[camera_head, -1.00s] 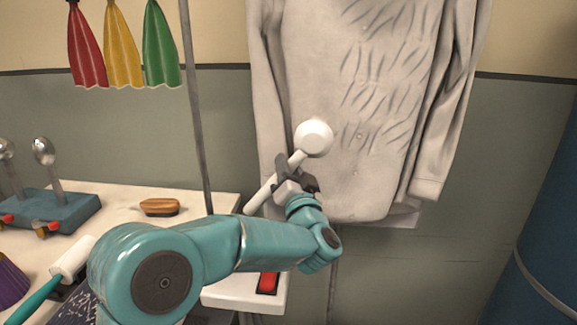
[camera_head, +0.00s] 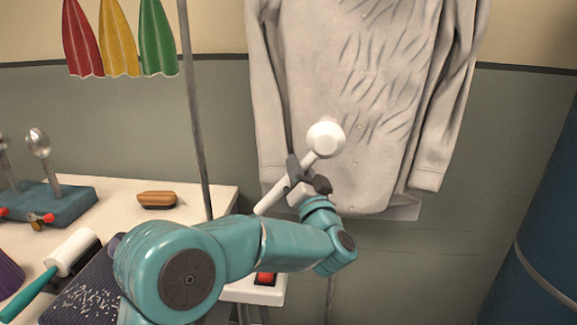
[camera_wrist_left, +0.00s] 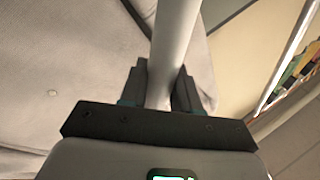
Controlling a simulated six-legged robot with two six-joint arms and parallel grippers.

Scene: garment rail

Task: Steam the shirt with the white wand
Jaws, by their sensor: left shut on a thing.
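The white wand (camera_head: 325,140) has a round head that is in front of the lower middle of the shirt. My left gripper (camera_head: 302,180) is shut on the wand's handle, which also shows between the jaws in the left wrist view (camera_wrist_left: 172,50). The light grey shirt (camera_head: 340,95) hangs upright, with dark crease marks down its middle and right part; its left part looks smoother. I cannot tell whether the wand head touches the cloth. The shirt's top is out of view. My right gripper is not in view.
A white table (camera_head: 195,198) at the left holds a brush (camera_head: 157,200), a lint roller (camera_head: 72,252) and a teal block with metal spoon-like tools (camera_head: 50,205). A grey pole (camera_head: 196,110) stands left of the shirt. A blue barrel (camera_head: 545,240) is at the right.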

